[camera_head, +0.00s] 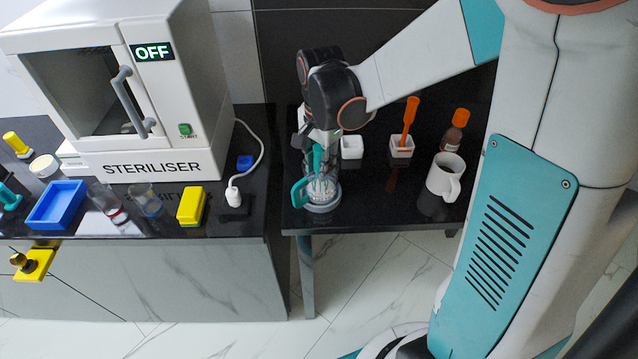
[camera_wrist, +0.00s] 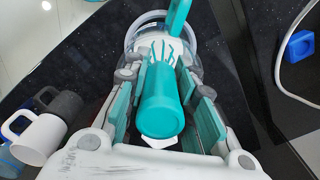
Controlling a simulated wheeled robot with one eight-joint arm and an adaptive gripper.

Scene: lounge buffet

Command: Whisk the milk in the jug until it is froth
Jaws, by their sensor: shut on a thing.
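The clear jug (camera_head: 322,205) with a teal handle (camera_head: 297,192) stands upright near the front left edge of the dark table. In the wrist view its teal handle (camera_wrist: 179,14) is at the top. My gripper (camera_head: 321,141) is above the jug, pointing down. In the wrist view my gripper (camera_wrist: 164,88) is shut on the whisk's teal handle (camera_wrist: 160,105). Something whitish shows inside the jug, but I cannot tell milk from froth.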

